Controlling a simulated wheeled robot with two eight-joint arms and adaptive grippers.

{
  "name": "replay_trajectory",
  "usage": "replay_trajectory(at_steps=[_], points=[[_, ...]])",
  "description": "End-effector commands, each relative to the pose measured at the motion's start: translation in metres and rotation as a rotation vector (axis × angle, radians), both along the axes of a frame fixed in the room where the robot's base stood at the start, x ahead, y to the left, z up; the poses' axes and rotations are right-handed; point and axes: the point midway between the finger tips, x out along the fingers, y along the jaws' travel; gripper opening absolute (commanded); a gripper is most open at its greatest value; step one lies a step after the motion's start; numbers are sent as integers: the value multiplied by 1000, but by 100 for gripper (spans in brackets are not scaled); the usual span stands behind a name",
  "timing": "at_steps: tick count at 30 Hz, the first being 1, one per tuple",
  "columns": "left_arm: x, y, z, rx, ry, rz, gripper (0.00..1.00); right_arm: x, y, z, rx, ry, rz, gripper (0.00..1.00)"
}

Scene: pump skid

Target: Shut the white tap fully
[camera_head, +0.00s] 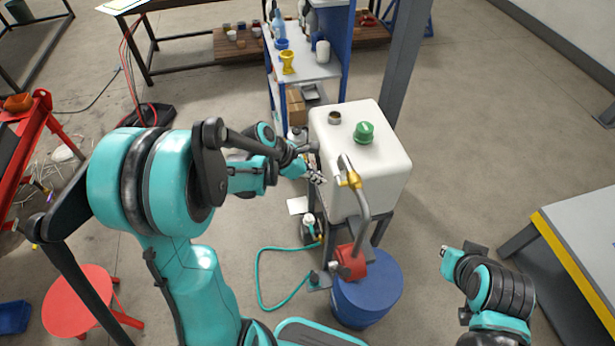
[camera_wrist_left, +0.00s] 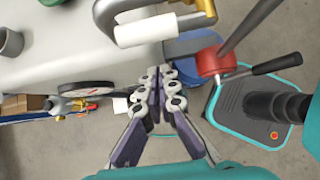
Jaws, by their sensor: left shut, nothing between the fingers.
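The white tap's handle looks like the white cylinder (camera_wrist_left: 160,30) at the top of the left wrist view, beside brass-coloured metal. In the head view a pale lever (camera_head: 345,163) sits by a brass fitting (camera_head: 353,180) on the front of the white tank (camera_head: 375,165). My left gripper (camera_head: 318,178) is at the tank's front left, left of the brass fitting. In the left wrist view its fingers (camera_wrist_left: 160,90) are together and empty, below the white cylinder and apart from it in the picture. How far the tap is turned is unclear. My right arm shows at lower right; its fingers do not.
A curved grey pipe (camera_head: 362,208) runs down from the fitting towards a red pump part (camera_head: 350,262) above a blue drum (camera_head: 367,290). A green cap (camera_head: 364,132) is on the tank. A blue shelf unit (camera_head: 310,70) stands behind.

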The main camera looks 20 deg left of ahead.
Motion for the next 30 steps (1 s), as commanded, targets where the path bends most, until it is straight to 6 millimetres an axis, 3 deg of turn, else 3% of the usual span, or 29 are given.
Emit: replay_trajectory(at_steps=[3,8,30], points=[[4,-8,17,1,1,-3,0,0,0,4,0,0,0,0],[7,-12,26,0,1,-1,0,0,0,4,0,0,0,0],[8,-13,30,34,-46,-1,0,0,0,6,0,0,0,0]])
